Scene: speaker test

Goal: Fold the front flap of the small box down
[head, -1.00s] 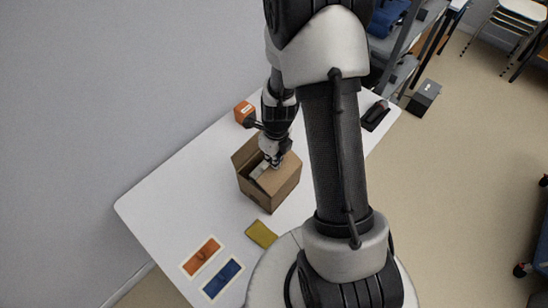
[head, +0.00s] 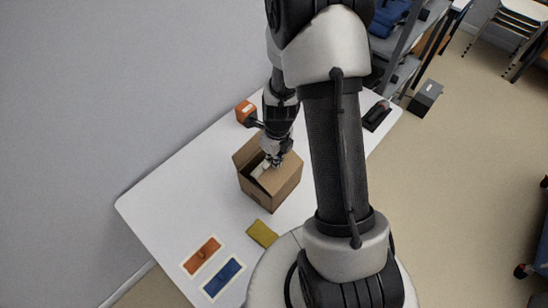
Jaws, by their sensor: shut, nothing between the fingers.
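The small cardboard box (head: 270,190) stands on the white table. One flap (head: 246,152) stands up along its back left side. Another flap (head: 282,176) lies over the right part of the top. A gap between them shows something whitish inside. My gripper (head: 275,163) is shut and empty, pointing down at the top of the box, at or just above the flap on the right. I cannot tell whether the fingertips touch it. My arm hides the far right side of the box.
On the table (head: 150,205) are an orange box (head: 245,111), a yellow-green pad (head: 262,234), an orange card (head: 202,256), a blue card (head: 223,279) and a dark object (head: 377,115) at the far right. A wall (head: 100,90) runs along the table's left side.

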